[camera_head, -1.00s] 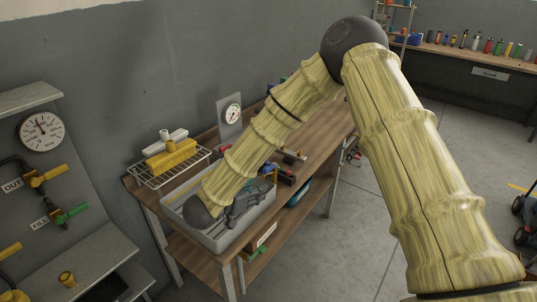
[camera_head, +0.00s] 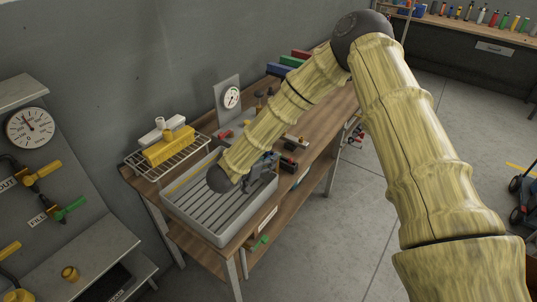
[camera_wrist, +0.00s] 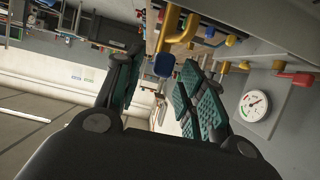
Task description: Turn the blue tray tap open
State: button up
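The blue tap (camera_wrist: 165,64) shows in the wrist view as a blue handle on a yellow pipe. It appears between the two finger ends of my gripper (camera_wrist: 157,66), with no clear contact. The gripper is open, its green-padded fingers spread apart. In the head view my gripper (camera_head: 263,168) is over the right end of the grey ribbed tray (camera_head: 188,212). My arm hides part of the area behind the tray there, and I cannot make out the blue tap in that view.
A red tap handle (camera_wrist: 300,78) and a round gauge (camera_wrist: 255,105) are at the right in the wrist view. A wire rack (camera_head: 150,163) with a yellow block (camera_head: 170,146) stands left of the tray. Blue, green and red bins (camera_head: 290,62) stand further back on the bench.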

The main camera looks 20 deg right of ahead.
jog(key=shift+x, duration=1.15)
jog(key=shift+a, duration=0.1)
jog(key=shift+r, duration=0.1)
jog(key=shift+c, duration=0.3)
grip_shut()
